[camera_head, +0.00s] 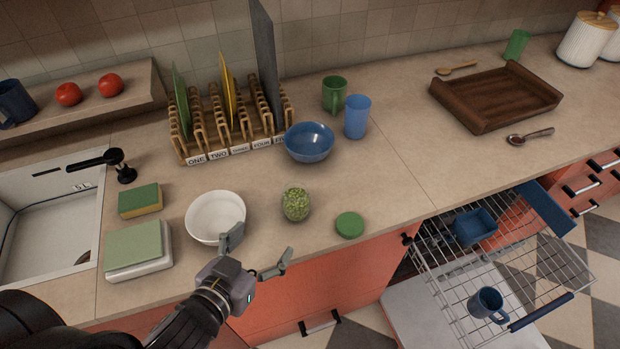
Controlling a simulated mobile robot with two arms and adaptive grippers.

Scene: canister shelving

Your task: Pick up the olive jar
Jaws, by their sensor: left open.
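The olive jar (295,204) is a small clear jar filled with green pieces, standing on the counter near its front edge. A round green lid (349,225) lies flat on the counter to its right. My left gripper (259,247) is open and empty at the counter's front edge, below and left of the jar in the picture. It is apart from the jar. One of its fingers overlaps the white bowl (214,216) in the picture; I cannot tell whether they touch. My right gripper is out of view.
A blue bowl (308,143), a blue cup (357,117) and a green mug (334,94) stand behind the jar. A wooden plate rack (196,146) is behind left. A sponge (140,200) lies left. An open dishwasher (540,262) is at lower right. Counter right of the lid is clear.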

